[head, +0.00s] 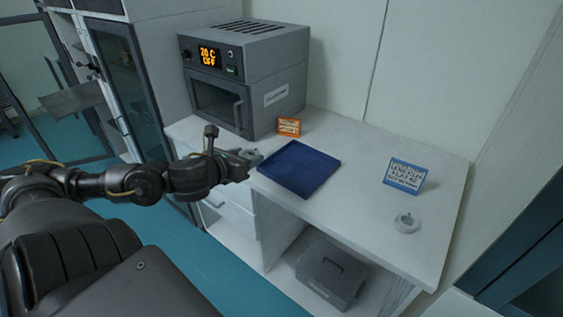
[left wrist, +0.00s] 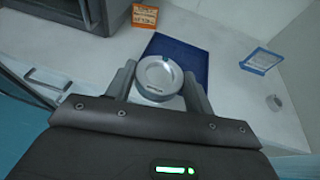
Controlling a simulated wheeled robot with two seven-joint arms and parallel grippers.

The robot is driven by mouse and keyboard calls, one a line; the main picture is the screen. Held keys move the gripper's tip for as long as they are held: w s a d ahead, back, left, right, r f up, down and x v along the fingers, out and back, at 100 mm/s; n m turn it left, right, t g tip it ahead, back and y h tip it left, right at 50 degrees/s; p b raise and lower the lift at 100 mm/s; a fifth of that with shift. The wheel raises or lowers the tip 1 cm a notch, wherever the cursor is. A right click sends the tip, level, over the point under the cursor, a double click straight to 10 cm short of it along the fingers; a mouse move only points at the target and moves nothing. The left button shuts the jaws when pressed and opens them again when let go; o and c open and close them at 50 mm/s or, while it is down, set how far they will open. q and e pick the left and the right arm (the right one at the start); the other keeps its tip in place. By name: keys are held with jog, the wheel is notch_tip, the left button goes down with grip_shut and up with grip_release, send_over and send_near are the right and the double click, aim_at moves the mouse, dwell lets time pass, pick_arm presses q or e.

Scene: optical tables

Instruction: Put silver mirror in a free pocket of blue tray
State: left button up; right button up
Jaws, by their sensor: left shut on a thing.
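The blue tray (head: 299,168) lies flat on the white bench top; it also shows in the left wrist view (left wrist: 196,58), partly hidden behind my gripper and what it holds. My left gripper (head: 251,157) is at the near left edge of the tray in the head view. In the left wrist view its fingers (left wrist: 158,88) are shut on a round silver mirror (left wrist: 156,74), a disc with a pale face. The mirror appears held short of the tray's middle. The tray's pockets are too dark to make out. My right gripper is not in view.
A grey oven (head: 246,80) stands at the back left, with an orange sign (head: 289,126) beside it. A blue-and-white sign (head: 405,175) and a small white ring-shaped object (head: 407,222) are on the right. The bench between tray and blue sign is clear. A grey box (head: 330,270) sits below.

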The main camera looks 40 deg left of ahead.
pick_arm(q)
jog(key=shift+w+d+b, duration=0.2)
jog(key=shift+w+b, duration=0.15)
jog(key=shift+w, duration=0.1)
jog(key=shift+b+x, duration=0.9)
jog(key=shift+x, duration=0.05)
jog(key=shift+w+f, duration=0.15)
jog(key=shift+w, duration=0.1)
jog(key=shift+w+a, duration=0.15)
jog(key=shift+w, duration=0.05)
jog(key=shift+w+f+p, duration=0.25)
jog(key=shift+w+p, duration=0.2)
jog(key=shift+p, duration=0.05)
jog(key=d+p+x, duration=0.1)
jog(key=x, duration=0.5)
send_over(278, 171)
jog(key=f, duration=0.5)
jog(key=shift+s+f, duration=0.3)
jog(key=shift+f, duration=0.05)
jog(key=shift+w+f, duration=0.15)
jog(key=shift+f, duration=0.1)
notch_tip(278, 171, down, 3)
jog(key=shift+w+f+p, duration=0.1)
jog(key=shift+f+p, duration=0.05)
jog(key=shift+p, duration=0.15)
jog(key=o, duration=0.8)
